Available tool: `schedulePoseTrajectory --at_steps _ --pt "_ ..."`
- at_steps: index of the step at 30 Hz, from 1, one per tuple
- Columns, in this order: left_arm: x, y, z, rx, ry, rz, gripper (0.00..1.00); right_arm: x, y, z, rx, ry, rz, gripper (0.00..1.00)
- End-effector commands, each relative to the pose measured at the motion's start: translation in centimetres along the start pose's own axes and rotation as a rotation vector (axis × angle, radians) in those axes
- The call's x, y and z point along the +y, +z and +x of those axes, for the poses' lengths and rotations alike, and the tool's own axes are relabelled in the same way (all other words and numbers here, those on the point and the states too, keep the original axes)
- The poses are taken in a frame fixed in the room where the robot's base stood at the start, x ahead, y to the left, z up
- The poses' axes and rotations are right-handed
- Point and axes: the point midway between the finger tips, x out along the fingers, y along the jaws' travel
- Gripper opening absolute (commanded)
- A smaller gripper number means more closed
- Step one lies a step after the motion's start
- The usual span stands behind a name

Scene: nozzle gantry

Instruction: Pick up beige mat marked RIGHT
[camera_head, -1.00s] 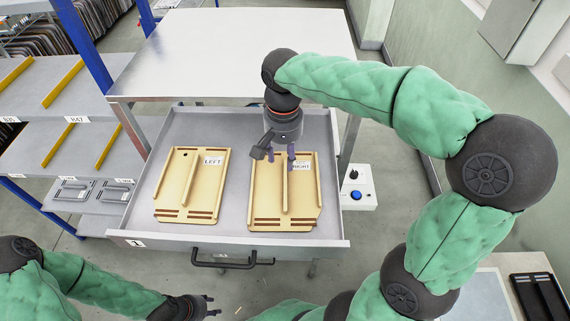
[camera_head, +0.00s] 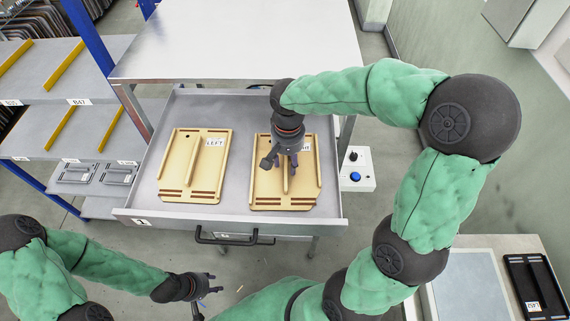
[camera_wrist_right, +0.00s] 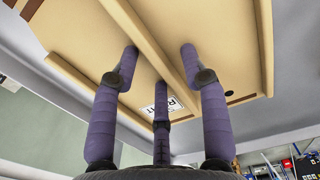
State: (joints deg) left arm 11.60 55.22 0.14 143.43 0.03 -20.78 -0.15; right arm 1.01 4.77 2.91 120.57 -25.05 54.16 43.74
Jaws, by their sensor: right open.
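The beige mat marked RIGHT (camera_head: 265,188) lies flat in the right half of an open grey drawer (camera_head: 235,182). It has a raised central rib, side rails and a white label partly hidden by my right gripper. My right gripper (camera_head: 286,166) is open, pointing down over the mat's middle. In the right wrist view its purple fingers (camera_wrist_right: 160,58) are spread, with fingertips close to the mat (camera_wrist_right: 222,35) on either side of the central rib (camera_wrist_right: 150,42). Contact cannot be told. My left gripper (camera_head: 212,284) is open and empty, low in front of the drawer.
A similar beige mat marked LEFT (camera_head: 178,168) lies beside it in the drawer. A black handle (camera_head: 227,238) is on the drawer front. A white worktop (camera_head: 240,45) is behind, shelves (camera_head: 60,142) at left, a blue-button box (camera_head: 357,176) at right.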

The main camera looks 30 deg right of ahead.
Motion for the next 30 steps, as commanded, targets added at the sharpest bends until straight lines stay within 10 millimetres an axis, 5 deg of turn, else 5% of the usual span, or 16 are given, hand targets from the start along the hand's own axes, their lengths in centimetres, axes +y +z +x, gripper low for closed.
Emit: schedulePoseTrajectory --at_steps 8,13,25,30 --pt "0.0 0.0 0.0 0.0 0.0 0.0 0.4 0.0 0.0 0.3 0.001 -0.001 0.0 0.45" --pt "0.0 0.0 0.0 0.0 0.0 0.0 0.4 0.0 0.0 0.3 0.001 -0.001 0.0 0.0" --pt "0.0 0.0 0.1 0.0 0.0 0.0 0.4 0.0 -0.1 0.0 0.003 -0.002 0.001 0.0" --pt "-0.2 0.0 0.6 0.0 0.0 0.0 0.4 -0.1 -0.1 -1.7 0.007 -0.005 0.002 0.0"
